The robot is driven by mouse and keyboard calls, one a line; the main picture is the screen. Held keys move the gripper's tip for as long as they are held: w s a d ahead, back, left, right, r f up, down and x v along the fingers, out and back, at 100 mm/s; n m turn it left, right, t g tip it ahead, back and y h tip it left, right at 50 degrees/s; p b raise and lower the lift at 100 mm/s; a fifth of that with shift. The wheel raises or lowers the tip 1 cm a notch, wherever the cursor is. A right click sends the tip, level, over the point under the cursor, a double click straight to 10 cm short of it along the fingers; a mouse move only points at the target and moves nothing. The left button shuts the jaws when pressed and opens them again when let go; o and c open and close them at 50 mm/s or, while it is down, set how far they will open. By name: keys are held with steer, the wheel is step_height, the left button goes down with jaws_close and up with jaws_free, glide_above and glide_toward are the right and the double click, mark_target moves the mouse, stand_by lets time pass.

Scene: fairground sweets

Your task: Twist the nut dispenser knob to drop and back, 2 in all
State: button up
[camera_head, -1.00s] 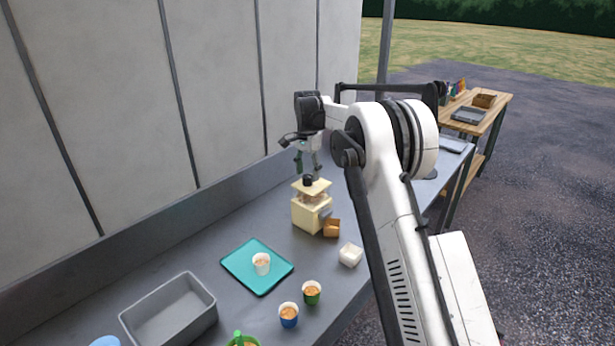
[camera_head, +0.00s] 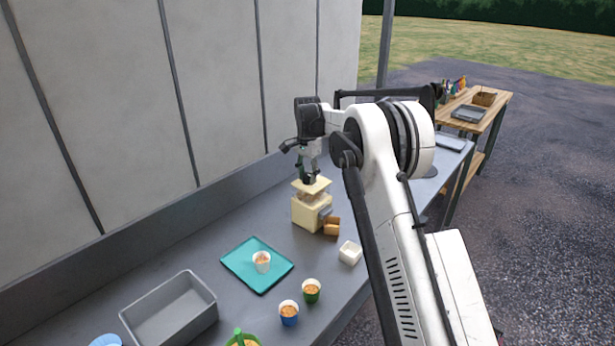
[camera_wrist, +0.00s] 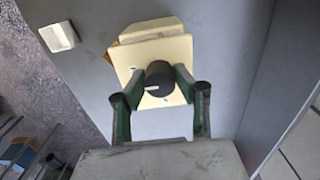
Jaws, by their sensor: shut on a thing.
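The nut dispenser (camera_head: 308,212) is a cream box with a square lid, standing on the grey counter. Its black knob (camera_wrist: 159,80) is on top and has a white mark, which points to the left in the wrist view. My gripper (camera_wrist: 159,88) is above the dispenser with its two green-grey fingers closed on either side of the knob. In the head view my gripper (camera_head: 310,178) hides most of the knob. A small brown container (camera_head: 331,226) is at the dispenser's front right side.
A teal tray (camera_head: 240,266) with a white cup (camera_head: 262,262) stands in front of the dispenser. The wall (camera_head: 220,100) rises behind the counter.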

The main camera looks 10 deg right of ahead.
steer(key=shift+n+b, duration=0.3)
steer(key=shift+n, duration=0.1)
steer(key=n+b, duration=0.2)
steer(key=n, duration=0.1)
steer(key=shift+f+n+b, duration=0.1)
steer(key=shift+n+b, duration=0.2)
steer(key=n+b, duration=0.2)
steer(key=n, duration=0.2)
steer(key=shift+n, duration=0.3)
steer(key=n+b, duration=0.1)
steer(key=n, duration=0.3)
steer(key=shift+n, duration=0.3)
steer(key=shift+n+b, duration=0.5)
steer(key=shift+n, duration=1.7)
steer(key=o, duration=1.1)
steer(key=shift+r, duration=0.2)
